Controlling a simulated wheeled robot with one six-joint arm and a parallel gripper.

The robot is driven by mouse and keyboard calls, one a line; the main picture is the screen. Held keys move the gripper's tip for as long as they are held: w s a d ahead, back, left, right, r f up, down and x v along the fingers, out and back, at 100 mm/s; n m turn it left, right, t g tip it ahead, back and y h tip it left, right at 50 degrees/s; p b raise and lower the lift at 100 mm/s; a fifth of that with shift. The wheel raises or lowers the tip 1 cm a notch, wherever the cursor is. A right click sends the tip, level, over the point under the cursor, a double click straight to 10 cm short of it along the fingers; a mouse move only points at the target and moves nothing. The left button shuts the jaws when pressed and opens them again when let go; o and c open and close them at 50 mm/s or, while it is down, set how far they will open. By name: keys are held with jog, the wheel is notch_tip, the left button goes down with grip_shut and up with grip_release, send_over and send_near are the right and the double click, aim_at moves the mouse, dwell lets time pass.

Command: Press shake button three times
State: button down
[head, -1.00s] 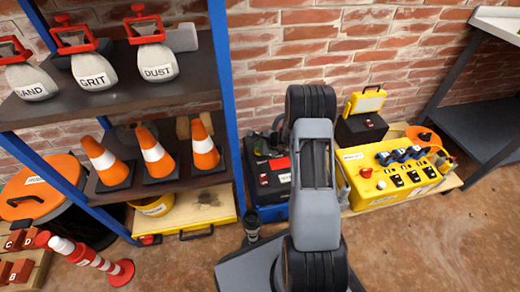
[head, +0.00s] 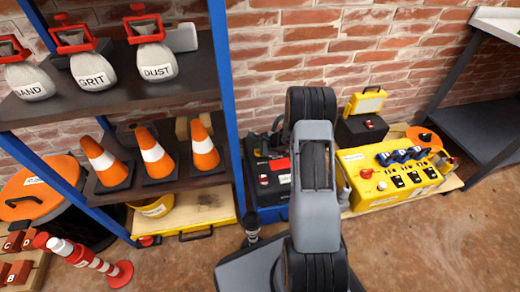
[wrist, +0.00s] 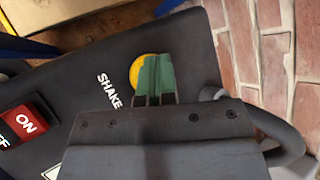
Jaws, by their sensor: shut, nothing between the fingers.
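The shake button is a round yellow button (wrist: 136,72) beside the white word SHAKE on a dark panel in the wrist view. My gripper (wrist: 155,75) has green fingertips, closed together with nothing between them. The fingertips are over the button's right part and hide some of it; I cannot tell whether they touch it. In the head view the black machine (head: 267,178) with a blue base stands by the brick wall, partly hidden by my arm. The button and my gripper are hidden there.
A red ON switch (wrist: 25,123) is on the same panel. A dark curved handle (wrist: 285,130) is at the right. A yellow control box (head: 395,180) stands right of the machine. A shelf (head: 110,85) with bags and orange cones stands left.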

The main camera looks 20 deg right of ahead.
jog(key=shift+r+p, duration=0.65)
jog(key=shift+r, duration=0.5)
jog(key=shift+r, duration=0.15)
notch_tip(320, 180, up, 5)
jog(key=p, duration=0.3)
dwell(2.2)
